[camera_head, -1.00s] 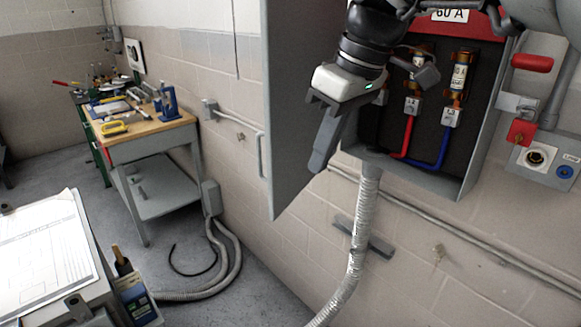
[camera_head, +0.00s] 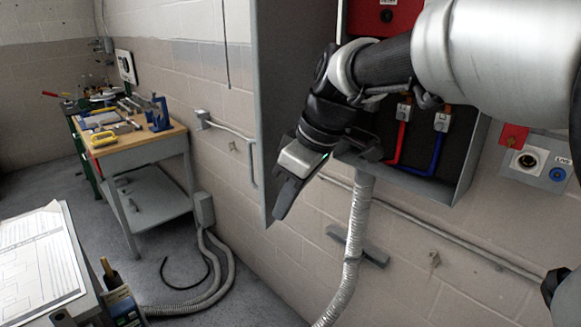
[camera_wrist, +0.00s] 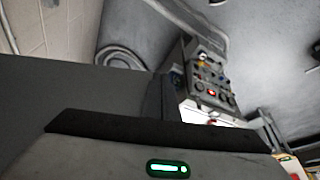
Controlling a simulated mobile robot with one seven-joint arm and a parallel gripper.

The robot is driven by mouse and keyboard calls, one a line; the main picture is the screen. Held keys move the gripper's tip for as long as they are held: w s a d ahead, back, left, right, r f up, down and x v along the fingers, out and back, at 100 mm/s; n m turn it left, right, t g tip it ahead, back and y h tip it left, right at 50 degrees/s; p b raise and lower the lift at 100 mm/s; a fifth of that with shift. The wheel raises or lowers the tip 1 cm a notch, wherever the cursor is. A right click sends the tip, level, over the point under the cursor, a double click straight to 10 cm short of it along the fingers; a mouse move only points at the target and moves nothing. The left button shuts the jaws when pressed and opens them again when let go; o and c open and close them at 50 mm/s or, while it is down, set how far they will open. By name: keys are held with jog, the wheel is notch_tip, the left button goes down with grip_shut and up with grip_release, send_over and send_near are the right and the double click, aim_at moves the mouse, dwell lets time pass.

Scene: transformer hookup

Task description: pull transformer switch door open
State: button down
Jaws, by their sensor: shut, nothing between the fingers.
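The switch door (camera_head: 284,75) is the tall grey panel left of the switch box (camera_head: 470,165). It stands swung out from the box, whose dark inside shows. A thin grey bar handle (camera_head: 252,165) shows at the door's left edge. My gripper (camera_head: 279,212) is shut and empty, pointing down and left at the door's lower inner side. In the head view it overlaps the door; I cannot tell whether it touches. The wrist view shows a plain dark grey surface at left that may be the door. My arm hides much of the box.
A ribbed conduit (camera_head: 352,250) drops from the box along the block wall. A socket panel (camera_head: 535,160) is at right. A workbench (camera_head: 150,150) with tools stands at back left, and a paper-topped stand (camera_head: 85,265) at front left. Floor between them is partly clear.

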jog(key=shift+w+a, duration=0.3)
jog(key=shift+a, duration=0.2)
jog(key=w+a+m+t+p, duration=0.1)
jog(key=w+a+m+p, duration=0.1)
jog(key=w+a+p, duration=0.2)
jog(key=w+a, duration=0.3)
jog(key=a, duration=0.3)
jog(key=shift+w+a+m+h, duration=0.2)
jog(key=shift+a+m+h, duration=0.1)
jog(key=shift+a+m, duration=0.1)
